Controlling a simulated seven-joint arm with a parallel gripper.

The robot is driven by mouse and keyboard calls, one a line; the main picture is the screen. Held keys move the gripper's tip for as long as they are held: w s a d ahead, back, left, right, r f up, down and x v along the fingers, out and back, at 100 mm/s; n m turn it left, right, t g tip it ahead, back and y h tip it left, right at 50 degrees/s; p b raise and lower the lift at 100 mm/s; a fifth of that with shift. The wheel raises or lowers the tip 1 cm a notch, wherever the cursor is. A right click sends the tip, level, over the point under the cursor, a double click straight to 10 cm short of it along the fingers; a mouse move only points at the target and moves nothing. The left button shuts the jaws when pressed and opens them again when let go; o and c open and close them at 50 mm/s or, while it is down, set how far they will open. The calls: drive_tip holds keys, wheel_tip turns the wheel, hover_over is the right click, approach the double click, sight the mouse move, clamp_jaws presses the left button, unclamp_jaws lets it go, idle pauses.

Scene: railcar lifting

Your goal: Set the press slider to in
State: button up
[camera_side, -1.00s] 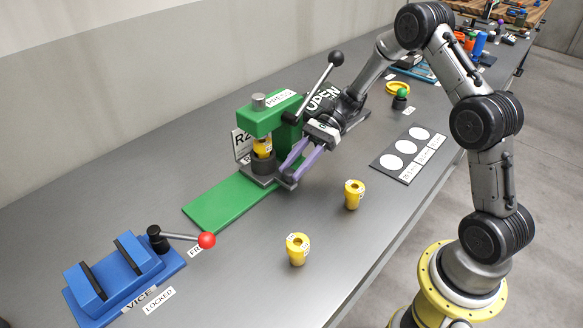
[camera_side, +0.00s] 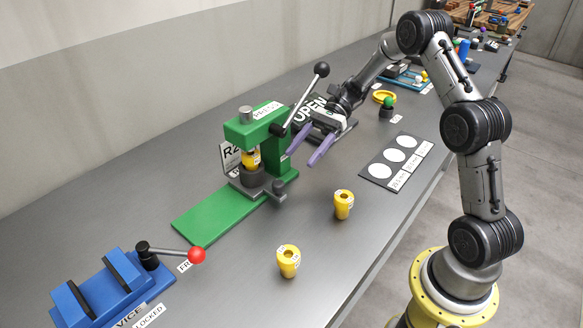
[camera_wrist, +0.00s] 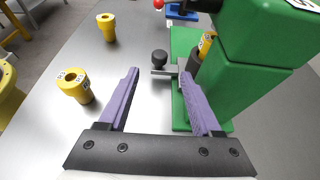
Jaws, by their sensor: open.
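The green press (camera_side: 262,130) stands mid-table on a long green base (camera_side: 215,212). Its dark grey slider (camera_side: 250,190) sits at the press end of the base, with its dark cup under the ram. A yellow part (camera_side: 251,158) stands in the cup. The slider's side arm ends in a dark knob (camera_side: 280,187), also seen in the wrist view (camera_wrist: 160,57). My gripper (camera_side: 301,159) is open and empty, right of the press and above the table. In the wrist view its purple fingers (camera_wrist: 159,73) point toward the knob, apart from it.
Two yellow parts (camera_side: 343,204) (camera_side: 288,261) stand on the table in front of the press. A blue vise (camera_side: 110,285) with a red-tipped lever is at lower left. A dark panel with white circles (camera_side: 395,162) lies to the right. The press lever (camera_side: 302,97) is raised.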

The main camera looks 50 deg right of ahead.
drive_tip(key=v, duration=0.6)
drive_tip(key=s+a+r+n+t+h, duration=0.1)
drive_tip(key=s+a+r+n+h, duration=0.45)
drive_tip(key=s, duration=0.25)
drive_tip(key=s+a+r+n+h, duration=0.4)
drive_tip(key=s+n+h, duration=0.1)
drive_tip(key=s+n, duration=0.25)
drive_tip(key=s+n+t+h, duration=0.3)
drive_tip(key=s+n+t, duration=0.1)
drive_tip(key=s, duration=0.4)
drive_tip(key=shift+s+d+f+n+t, duration=0.2)
drive_tip(key=shift+s+f+n+t, duration=0.1)
drive_tip(key=shift+f+n, duration=0.15)
